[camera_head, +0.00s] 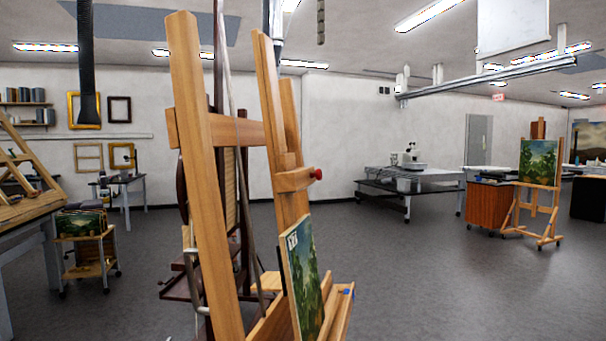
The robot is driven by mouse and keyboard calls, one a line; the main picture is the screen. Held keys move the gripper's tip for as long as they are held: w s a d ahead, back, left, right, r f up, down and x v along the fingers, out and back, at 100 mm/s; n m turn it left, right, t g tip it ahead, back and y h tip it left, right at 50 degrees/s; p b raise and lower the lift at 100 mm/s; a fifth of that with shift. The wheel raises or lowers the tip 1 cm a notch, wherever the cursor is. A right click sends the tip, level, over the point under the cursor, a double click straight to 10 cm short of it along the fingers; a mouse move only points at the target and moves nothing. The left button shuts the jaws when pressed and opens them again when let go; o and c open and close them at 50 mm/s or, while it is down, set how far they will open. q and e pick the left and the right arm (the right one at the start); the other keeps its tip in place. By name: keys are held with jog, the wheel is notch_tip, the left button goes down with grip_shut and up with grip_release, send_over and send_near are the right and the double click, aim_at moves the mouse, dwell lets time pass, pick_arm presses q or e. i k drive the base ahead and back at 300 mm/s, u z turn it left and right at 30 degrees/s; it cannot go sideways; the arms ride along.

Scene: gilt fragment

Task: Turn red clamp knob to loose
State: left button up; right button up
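A red clamp knob (318,174) sticks out to the right from a wooden clamp block (294,180) on a tall wooden easel (205,180). The easel stands close in front of me, seen at an angle. A green landscape painting (302,275) leans on its lower ledge (342,305), below the knob. The frame does not show clearly whether the knob is tight or loose. Neither of my grippers is in view.
Grey floor (430,270) is open to the right of the easel. A second easel with a painting (539,165) stands further right. A grey table (410,187) stands at the back. A small cart (88,258) and a workbench (30,225) are at left.

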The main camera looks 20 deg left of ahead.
aim_at(318, 174)
jog(key=z, duration=1.25)
jog(key=i, duration=1.4)
jog(key=u, duration=3.5)
